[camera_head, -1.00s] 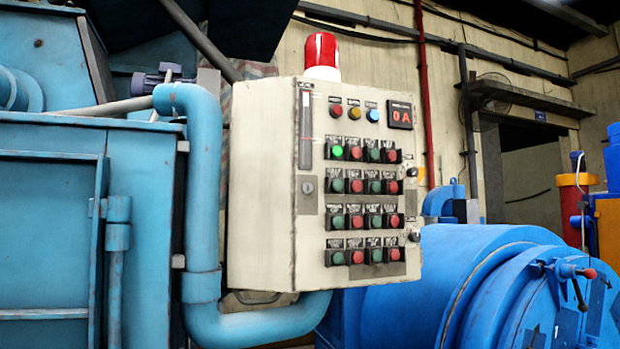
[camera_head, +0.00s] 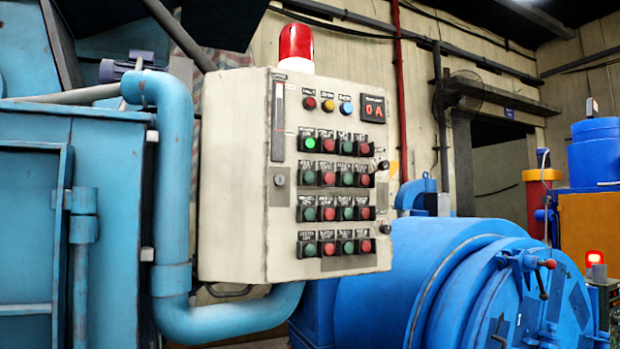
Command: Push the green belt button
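A cream control box (camera_head: 235,180) stands in the middle of the head view, with a red beacon (camera_head: 296,45) on top. Its front panel carries several rows of green and red buttons with small black labels too blurred to read. One green button (camera_head: 310,143) at the left of the top row is brightly lit. The other green buttons, such as the one at the left of the bottom row (camera_head: 309,249), are dark. I cannot tell which one is the belt button. My gripper is not in view.
Light-blue machinery (camera_head: 30,220) with a thick pipe (camera_head: 175,200) stands close on the box's left. A big blue drum (camera_head: 400,270) with a red-tipped handle is at the right. A lit red lamp (camera_head: 595,257) shows at the far right.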

